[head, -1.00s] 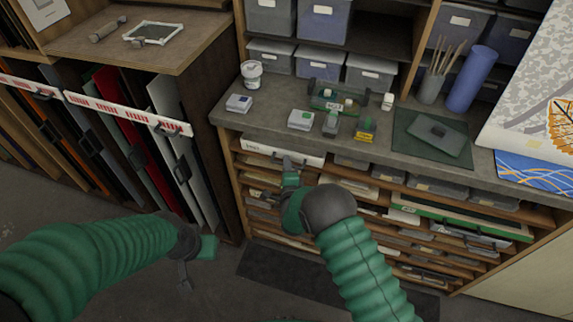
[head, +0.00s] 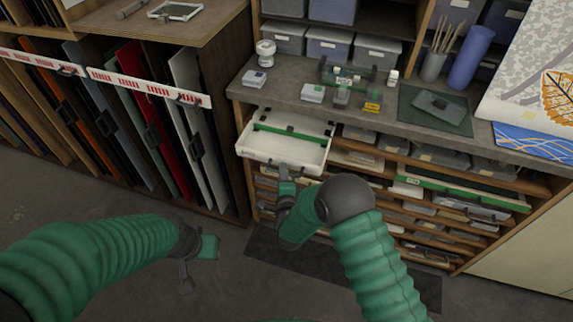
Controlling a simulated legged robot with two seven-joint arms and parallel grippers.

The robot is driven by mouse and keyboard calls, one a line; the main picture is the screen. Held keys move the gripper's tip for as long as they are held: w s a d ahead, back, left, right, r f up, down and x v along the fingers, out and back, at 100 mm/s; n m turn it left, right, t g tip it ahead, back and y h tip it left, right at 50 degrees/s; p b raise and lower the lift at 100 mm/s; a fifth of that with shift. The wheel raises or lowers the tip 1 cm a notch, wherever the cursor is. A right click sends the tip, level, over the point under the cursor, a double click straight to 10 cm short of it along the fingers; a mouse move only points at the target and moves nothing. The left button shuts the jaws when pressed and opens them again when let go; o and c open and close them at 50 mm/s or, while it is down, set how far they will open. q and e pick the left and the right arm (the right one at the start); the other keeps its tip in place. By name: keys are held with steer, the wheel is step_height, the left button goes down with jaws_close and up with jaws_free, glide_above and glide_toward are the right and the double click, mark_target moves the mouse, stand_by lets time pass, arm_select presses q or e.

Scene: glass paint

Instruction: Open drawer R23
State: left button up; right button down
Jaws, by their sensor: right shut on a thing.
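A white drawer (head: 262,150) at the top left of the flat-file shelves (head: 430,240) is pulled well out, and its inside shows. A green bar lies across its inside. I cannot read a label for R23 on it. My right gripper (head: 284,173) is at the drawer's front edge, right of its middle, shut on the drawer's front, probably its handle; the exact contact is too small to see. My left gripper (head: 196,268) hangs low at the left over the floor, away from the drawer. Its fingers seem spread, with nothing between them.
A counter (head: 300,110) above the drawer bears small boxes, a white jar (head: 265,53), a dark green mat (head: 435,110) and a brush pot (head: 433,66). A rack of upright panels (head: 130,120) stands at the left. A dark floor mat (head: 330,270) lies below the shelves.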

steer(key=s+a, duration=0.3)
steer(key=s, duration=0.8)
steer(key=shift+a+f, duration=0.15)
steer(key=shift+a, duration=0.25)
steer(key=c, duration=1.6)
jaws_free()
steer(key=shift+o, duration=0.6)
steer(key=shift+w+a, duration=0.1)
steer(key=shift+w, duration=0.05)
